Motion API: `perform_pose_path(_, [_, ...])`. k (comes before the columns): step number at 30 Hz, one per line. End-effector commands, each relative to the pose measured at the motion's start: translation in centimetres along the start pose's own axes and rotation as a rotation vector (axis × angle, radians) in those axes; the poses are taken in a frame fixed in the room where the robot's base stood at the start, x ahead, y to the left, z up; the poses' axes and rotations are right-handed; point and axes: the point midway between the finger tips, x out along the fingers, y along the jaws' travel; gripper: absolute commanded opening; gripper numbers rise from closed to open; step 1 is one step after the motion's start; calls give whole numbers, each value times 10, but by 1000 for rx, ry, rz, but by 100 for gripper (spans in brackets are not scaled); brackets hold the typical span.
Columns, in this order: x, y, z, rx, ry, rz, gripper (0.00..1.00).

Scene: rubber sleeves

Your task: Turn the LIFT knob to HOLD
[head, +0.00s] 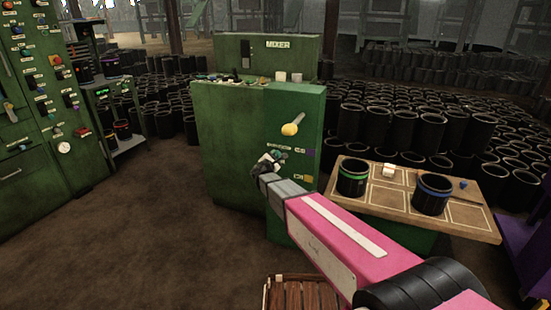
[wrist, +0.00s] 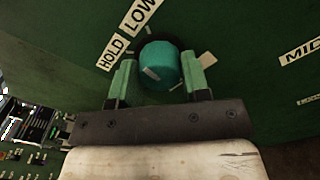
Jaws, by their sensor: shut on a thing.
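The teal LIFT knob (wrist: 160,66) sits on the green panel in the wrist view, between the two green fingers of my gripper (wrist: 158,78). My gripper is shut on it. White marks show on the knob, but I cannot tell which one is the pointer. The HOLD label (wrist: 112,53) is up and left of the knob, with the LOW label (wrist: 141,15) above it. In the head view my gripper (head: 269,164) is at the front of the green mixer cabinet (head: 240,130), and the knob is mostly hidden there.
A yellow-handled lever (head: 292,127) is above my gripper on the cabinet. A wooden table (head: 400,195) at right holds a green-banded black sleeve (head: 353,177) and a blue-banded one (head: 432,194). A control cabinet (head: 35,120) stands at left. The floor between the cabinets is clear.

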Motion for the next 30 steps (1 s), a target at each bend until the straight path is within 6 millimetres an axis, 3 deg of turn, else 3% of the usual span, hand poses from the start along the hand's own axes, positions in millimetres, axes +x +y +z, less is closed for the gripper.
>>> perform_pose_path(15, [0,0,0,-462,1,-1,19])
perform_pose_path(30, [0,0,0,-680,1,-1,19])
